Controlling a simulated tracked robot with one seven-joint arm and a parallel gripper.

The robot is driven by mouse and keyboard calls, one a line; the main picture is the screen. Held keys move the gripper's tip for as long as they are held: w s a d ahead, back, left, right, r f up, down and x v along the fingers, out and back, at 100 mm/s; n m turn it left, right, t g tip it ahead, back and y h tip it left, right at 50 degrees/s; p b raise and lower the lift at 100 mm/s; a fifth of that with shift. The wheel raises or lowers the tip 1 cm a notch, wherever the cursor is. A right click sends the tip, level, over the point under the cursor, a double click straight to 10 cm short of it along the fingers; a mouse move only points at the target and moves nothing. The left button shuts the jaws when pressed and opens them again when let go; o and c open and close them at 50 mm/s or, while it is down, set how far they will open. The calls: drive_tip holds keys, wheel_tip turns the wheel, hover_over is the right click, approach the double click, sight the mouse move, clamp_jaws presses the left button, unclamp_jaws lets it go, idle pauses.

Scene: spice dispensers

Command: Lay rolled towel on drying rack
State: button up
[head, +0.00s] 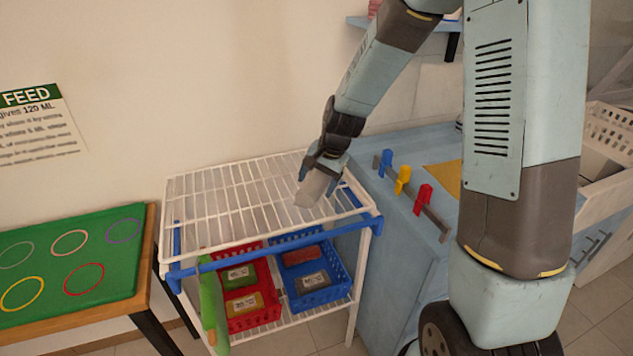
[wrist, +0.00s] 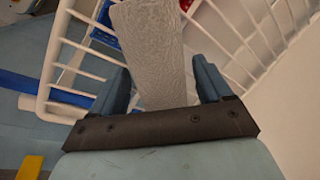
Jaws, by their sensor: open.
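The rolled towel (head: 311,189) is pale grey and lies at the right part of the drying rack's top. The drying rack (head: 222,200) is a white wire shelf with blue rails. My gripper (head: 318,176) is over the rack's right side, pointing down at the towel. In the wrist view the towel (wrist: 150,45) lies between the two fingers of my gripper (wrist: 161,66), with gaps at its sides, so the jaws are open around it. Whether the towel's underside touches the wires is hard to tell.
A red basket (head: 263,311) and a blue basket (head: 343,273) stand on the lower shelf. A blue cabinet (head: 400,255) with coloured hooks adjoins the right. A green-topped table (head: 110,275) stands left. The rack's left top is clear.

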drive_tip(key=v, duration=1.1)
drive_tip(key=s+d+r+n+t+h, duration=0.1)
drive_tip(key=s+d+r+n, duration=0.1)
drive_tip(key=s+d+r, duration=0.3)
drive_tip(key=s+d+r+n+t+h, duration=0.1)
drive_tip(key=s+d+r, duration=0.3)
drive_tip(key=s, duration=0.6)
drive_tip(key=s+d+r+n+t+h, duration=0.1)
drive_tip(key=s+d+r+n, duration=0.1)
drive_tip(key=s+d+r, duration=0.3)
drive_tip(key=shift+s+d+r+n+t, duration=0.4)
drive_tip(key=shift+s, duration=1.25)
